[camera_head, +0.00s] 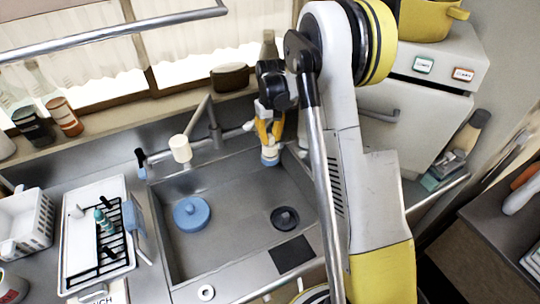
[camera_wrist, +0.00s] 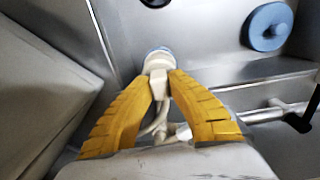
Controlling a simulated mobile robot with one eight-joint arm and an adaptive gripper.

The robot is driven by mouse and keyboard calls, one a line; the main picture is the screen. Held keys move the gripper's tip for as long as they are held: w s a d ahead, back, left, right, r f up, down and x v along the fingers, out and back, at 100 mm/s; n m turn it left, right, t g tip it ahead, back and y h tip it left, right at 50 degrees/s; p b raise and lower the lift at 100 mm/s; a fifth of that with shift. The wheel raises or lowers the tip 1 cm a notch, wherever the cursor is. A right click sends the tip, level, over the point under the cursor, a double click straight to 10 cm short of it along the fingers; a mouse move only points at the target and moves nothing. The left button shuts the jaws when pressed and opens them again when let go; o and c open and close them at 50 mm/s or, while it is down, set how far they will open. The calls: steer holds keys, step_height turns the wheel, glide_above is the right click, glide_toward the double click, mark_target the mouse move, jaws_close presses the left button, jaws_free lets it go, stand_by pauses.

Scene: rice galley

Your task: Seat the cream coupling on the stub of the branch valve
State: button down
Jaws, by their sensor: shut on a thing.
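My gripper (camera_head: 269,147) points down over the back right of the sink. Its yellow fingers are shut on a cream piece with a pale blue lower end (camera_head: 270,158), which I take to be the cream coupling. In the wrist view the cream coupling (camera_wrist: 158,62) sits between the fingertips (camera_wrist: 161,76), above the sink floor. A black-handled valve (camera_head: 141,158) stands at the sink's back left, seemingly the branch valve. A black lever also shows in the wrist view (camera_wrist: 301,120). I cannot make out the stub clearly.
A faucet (camera_head: 214,128) with a cream cylindrical end (camera_head: 180,149) rises behind the sink (camera_head: 232,235). A blue lidded disc (camera_head: 191,213) and a black drain piece (camera_head: 285,218) lie in the sink. A tray (camera_head: 72,240) stands left. The middle sink floor is clear.

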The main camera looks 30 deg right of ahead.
steer(key=shift+f+b, duration=0.7)
steer(key=shift+f, duration=0.25)
stand_by(0.6)
steer(key=c, duration=1.3)
jaws_free()
step_height(320, 180, up, 12)
steer(key=shift+r, duration=0.1)
